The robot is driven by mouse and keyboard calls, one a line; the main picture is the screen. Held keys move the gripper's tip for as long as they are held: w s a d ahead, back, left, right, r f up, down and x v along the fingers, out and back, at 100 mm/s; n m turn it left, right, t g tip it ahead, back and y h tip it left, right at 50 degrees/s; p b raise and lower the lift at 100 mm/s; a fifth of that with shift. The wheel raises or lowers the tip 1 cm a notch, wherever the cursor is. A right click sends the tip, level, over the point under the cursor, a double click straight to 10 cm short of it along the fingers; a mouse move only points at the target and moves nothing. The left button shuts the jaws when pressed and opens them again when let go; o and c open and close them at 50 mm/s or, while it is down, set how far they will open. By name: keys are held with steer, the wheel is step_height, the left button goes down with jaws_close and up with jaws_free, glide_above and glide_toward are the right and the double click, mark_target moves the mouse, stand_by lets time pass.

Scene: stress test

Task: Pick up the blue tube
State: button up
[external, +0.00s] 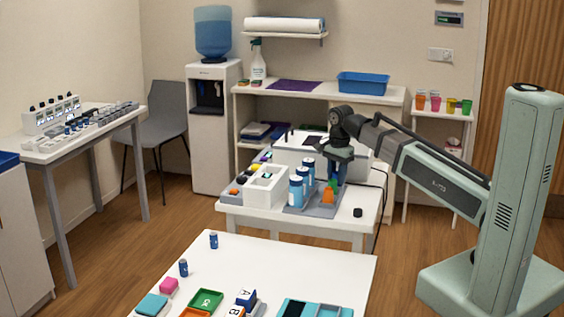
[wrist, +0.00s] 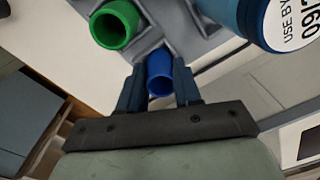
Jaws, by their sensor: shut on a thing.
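The blue tube (wrist: 160,68) is open-topped and sits between the two fingers of my gripper (wrist: 158,88) in the wrist view. The fingers are shut on its sides. It is over or in the grey rack (wrist: 178,38); whether its base is clear of the rack is hidden. A green tube (wrist: 115,24) stands in the rack to its upper left. In the external view my gripper (external: 338,172) points down at the rack on the small white table (external: 350,212), and the blue tube is hard to make out there.
A blue bottle with a white label (wrist: 270,18) is close to the right of my gripper. In the external view, labelled bottles (external: 296,190), an orange piece (external: 328,194) and a white box (external: 265,186) crowd the rack area.

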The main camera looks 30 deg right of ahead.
steer(key=shift+c, duration=1.1)
steer(key=shift+r, duration=0.1)
